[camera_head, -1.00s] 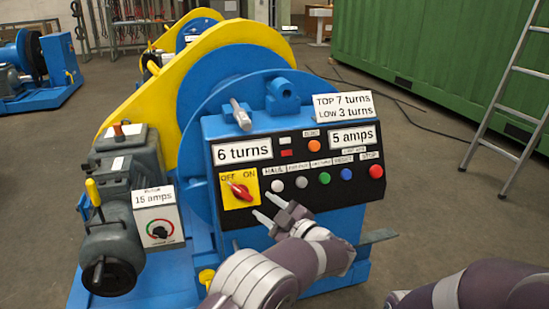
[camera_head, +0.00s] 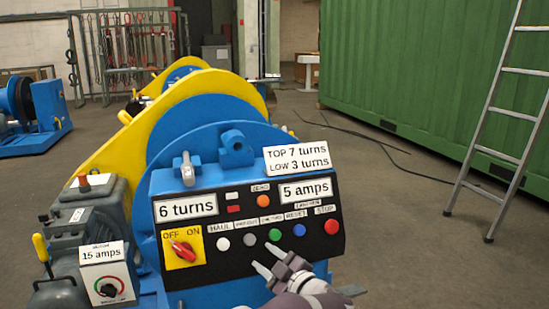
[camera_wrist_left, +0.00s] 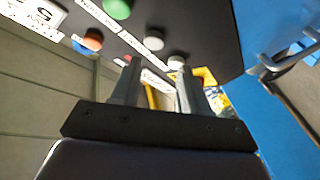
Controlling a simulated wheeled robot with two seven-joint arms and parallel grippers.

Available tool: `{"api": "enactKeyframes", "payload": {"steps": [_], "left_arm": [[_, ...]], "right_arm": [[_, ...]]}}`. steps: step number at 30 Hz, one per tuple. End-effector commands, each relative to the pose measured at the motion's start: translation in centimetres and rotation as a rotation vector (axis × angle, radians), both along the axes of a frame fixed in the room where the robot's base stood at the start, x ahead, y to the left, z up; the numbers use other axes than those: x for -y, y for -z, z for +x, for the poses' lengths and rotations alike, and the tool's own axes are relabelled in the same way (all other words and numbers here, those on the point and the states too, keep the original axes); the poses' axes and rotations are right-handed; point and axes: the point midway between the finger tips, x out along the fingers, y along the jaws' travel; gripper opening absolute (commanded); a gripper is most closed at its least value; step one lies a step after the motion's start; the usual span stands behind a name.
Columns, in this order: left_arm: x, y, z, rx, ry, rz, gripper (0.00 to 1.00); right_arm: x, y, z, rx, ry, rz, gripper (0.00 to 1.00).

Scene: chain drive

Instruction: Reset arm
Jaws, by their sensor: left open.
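My left gripper (camera_head: 264,257) is in front of the lower edge of the black control panel (camera_head: 331,250), below the green (camera_head: 275,235) and blue (camera_head: 299,230) buttons. Its two fingers are apart, with nothing seen between them. In the left wrist view the open fingers (camera_wrist_left: 159,72) point toward the panel, with the white button (camera_wrist_left: 176,62) and grey button (camera_wrist_left: 154,40) beyond them. Whether a fingertip touches the panel cannot be told. My right gripper is not in view.
The blue winch with its yellow guard (camera_head: 115,150) fills the left and middle. A red switch (camera_head: 182,250) sits on a yellow plate. A grey motor unit (camera_head: 90,210) stands at left. A ladder (camera_head: 502,110) leans by a green container (camera_head: 420,70).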

Motion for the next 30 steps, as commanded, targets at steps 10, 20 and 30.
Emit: {"api": "enactKeyframes", "payload": {"steps": [10,20,30], "left_arm": [[3.8,3.1,1.8,-0.098,0.259,0.007,0.45],[8.6,9.4,-1.0,-0.466,0.785,0.084,0.45],[-3.4,14.8,-20.1,-1.295,1.198,0.159,0.45]], "right_arm": [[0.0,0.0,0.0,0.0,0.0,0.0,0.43],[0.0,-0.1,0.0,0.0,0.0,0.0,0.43],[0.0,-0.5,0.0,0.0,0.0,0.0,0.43]]}}
